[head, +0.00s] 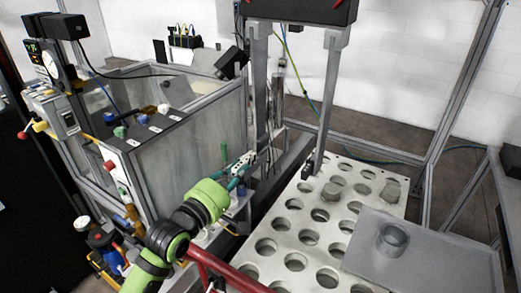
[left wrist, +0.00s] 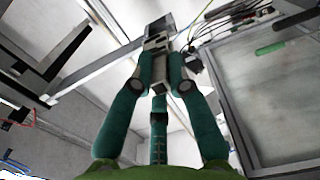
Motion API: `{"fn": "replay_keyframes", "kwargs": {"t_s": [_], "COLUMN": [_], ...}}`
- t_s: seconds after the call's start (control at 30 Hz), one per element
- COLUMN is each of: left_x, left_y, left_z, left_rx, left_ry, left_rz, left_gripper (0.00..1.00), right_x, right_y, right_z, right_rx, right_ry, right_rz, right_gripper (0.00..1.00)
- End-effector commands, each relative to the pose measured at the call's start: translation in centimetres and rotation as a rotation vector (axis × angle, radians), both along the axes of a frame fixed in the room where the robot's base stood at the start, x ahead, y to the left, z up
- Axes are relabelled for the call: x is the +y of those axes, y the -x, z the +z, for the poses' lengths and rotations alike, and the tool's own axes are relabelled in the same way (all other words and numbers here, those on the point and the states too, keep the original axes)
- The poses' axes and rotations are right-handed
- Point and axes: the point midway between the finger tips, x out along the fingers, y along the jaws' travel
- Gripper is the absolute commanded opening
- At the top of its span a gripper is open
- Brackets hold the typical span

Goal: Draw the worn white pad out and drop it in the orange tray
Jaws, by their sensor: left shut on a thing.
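My left gripper (head: 246,164) reaches up from below in the head view, its teal fingers at the lower end of the gantry's left finger (head: 258,90). In the left wrist view its two fingers (left wrist: 163,84) are closed on a pale grey-white piece (left wrist: 159,68), which I take to be the worn white pad. The piece is in line with the gantry finger's end; I cannot tell whether it is still seated there. The gantry's right finger (head: 328,95) has a dark pad (head: 307,171) at its tip. I see no orange tray. My right gripper is out of view.
A pale plate with round holes (head: 308,238) lies right of my gripper, with grey pieces (head: 331,191) in some holes. A grey tray (head: 432,262) with a round cup (head: 392,240) overlaps it. A framed tank (head: 190,150) stands close on the left.

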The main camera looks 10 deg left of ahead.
Motion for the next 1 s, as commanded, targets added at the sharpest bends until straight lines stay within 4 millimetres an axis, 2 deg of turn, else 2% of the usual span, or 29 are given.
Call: {"fn": "replay_keyframes", "kwargs": {"t_s": [0.2,0.6,0.77,1.0], "left_x": [0.9,2.4,2.7,2.8], "left_y": [2.2,5.8,6.7,6.8], "left_z": [0.3,0.1,0.2,0.1], "left_rx": [0.001,0.002,-0.001,-0.002], "left_ry": [0.0,-0.001,-0.001,0.0], "left_rz": [0.0,0.0,0.0,0.0], "left_gripper": [0.0,0.0,0.0,0.0], "right_x": [0.0,0.0,0.0,0.0], "right_y": [0.0,0.0,0.0,0.0], "right_z": [1.2,2.4,2.6,2.6], "right_rx": [0.0,0.0,0.0,0.0], "right_ry": [0.0,0.0,0.0,0.0], "right_rz": [0.0,0.0,-0.001,-0.001], "right_gripper": [0.5,0.5,0.5,0.5]}}
